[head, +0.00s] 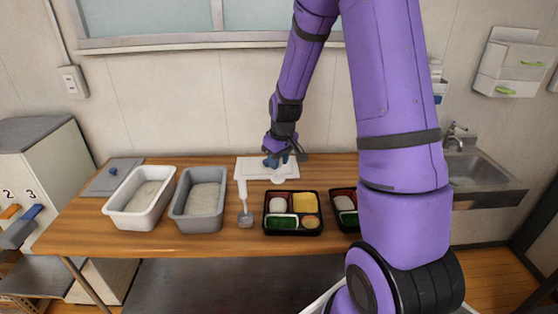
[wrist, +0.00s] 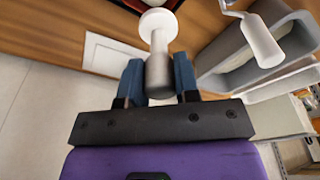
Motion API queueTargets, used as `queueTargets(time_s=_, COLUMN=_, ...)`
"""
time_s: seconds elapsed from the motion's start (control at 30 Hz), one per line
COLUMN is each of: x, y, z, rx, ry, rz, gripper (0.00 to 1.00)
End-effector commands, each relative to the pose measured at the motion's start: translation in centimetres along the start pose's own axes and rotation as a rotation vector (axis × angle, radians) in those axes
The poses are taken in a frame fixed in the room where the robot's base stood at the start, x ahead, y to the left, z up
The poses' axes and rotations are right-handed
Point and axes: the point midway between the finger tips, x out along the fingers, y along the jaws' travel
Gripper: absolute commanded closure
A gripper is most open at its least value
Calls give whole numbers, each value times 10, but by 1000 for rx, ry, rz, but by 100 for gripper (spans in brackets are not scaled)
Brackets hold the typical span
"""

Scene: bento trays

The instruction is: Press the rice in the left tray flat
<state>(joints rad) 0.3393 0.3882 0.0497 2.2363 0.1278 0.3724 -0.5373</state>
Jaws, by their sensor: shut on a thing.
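The left tray (head: 292,232), a black bento tray with red inside, sits on the table's right half. Its rice (head: 277,204) is a pale lump in the back left compartment; yellow, green and tan foods fill others. My gripper (head: 277,160) is above the white board behind this tray. In the wrist view my gripper's blue fingers (wrist: 160,82) are shut on the grey handle of a presser (wrist: 158,70), whose white round disc (wrist: 157,20) points away from the fingers. The disc is apart from the rice.
A second bento tray (head: 335,218) is partly hidden by my arm. A scoop (head: 243,205) stands in a small grey holder left of the left tray. A white tub (head: 113,208) and grey tub (head: 179,210) stand further left. A white board (head: 245,170) lies at the wall.

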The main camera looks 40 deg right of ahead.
Motion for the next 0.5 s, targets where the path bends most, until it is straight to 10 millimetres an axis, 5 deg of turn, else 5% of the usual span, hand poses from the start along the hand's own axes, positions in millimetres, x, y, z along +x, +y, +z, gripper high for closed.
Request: queueTargets(time_s=0.5, x=44, y=0, z=8, rx=1, ry=-2, rz=-1, gripper=100)
